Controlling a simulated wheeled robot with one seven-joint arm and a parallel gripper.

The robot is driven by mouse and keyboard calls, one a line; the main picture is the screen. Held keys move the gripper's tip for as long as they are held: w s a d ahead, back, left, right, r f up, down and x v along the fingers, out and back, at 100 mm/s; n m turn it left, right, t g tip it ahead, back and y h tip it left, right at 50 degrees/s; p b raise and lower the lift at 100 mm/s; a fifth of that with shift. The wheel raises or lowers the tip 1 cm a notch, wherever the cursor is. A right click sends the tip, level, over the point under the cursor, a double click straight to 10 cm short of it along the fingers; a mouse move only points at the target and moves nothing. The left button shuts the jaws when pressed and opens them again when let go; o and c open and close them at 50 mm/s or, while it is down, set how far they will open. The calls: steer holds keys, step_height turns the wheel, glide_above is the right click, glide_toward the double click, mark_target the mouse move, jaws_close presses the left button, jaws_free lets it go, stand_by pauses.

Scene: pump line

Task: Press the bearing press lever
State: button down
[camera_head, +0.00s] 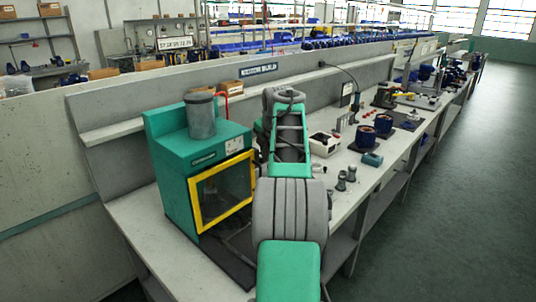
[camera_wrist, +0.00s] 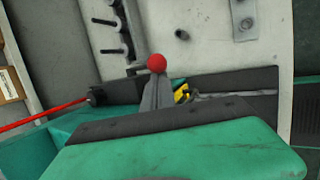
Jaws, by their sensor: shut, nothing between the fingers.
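A red ball knob (camera_wrist: 157,62) shows in the wrist view, just beyond the tip of my gripper (camera_wrist: 157,92). It looks like the end of the press lever; the lever's shaft is not clear. My gripper's grey fingers are shut together and empty, close below the knob in the picture. I cannot tell whether they touch it. A red rod (camera_wrist: 45,115) runs left from a dark round collar (camera_wrist: 97,97). In the head view my arm hides the gripper and most of what lies behind it, including the knob.
A green cabinet with a yellow-framed window (camera_head: 175,165) stands left of my arm, with a grey cylinder (camera_head: 201,115) on top. The floor at right is open.

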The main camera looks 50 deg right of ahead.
steer(key=shift+r+p, duration=0.5)
steer(key=shift+r, duration=0.25)
steer(key=v, duration=0.7)
steer(key=shift+a+r+p, duration=0.15)
steer(key=shift+r+p, duration=0.15)
steer(key=shift+r, duration=0.05)
steer(key=shift+s, duration=0.15)
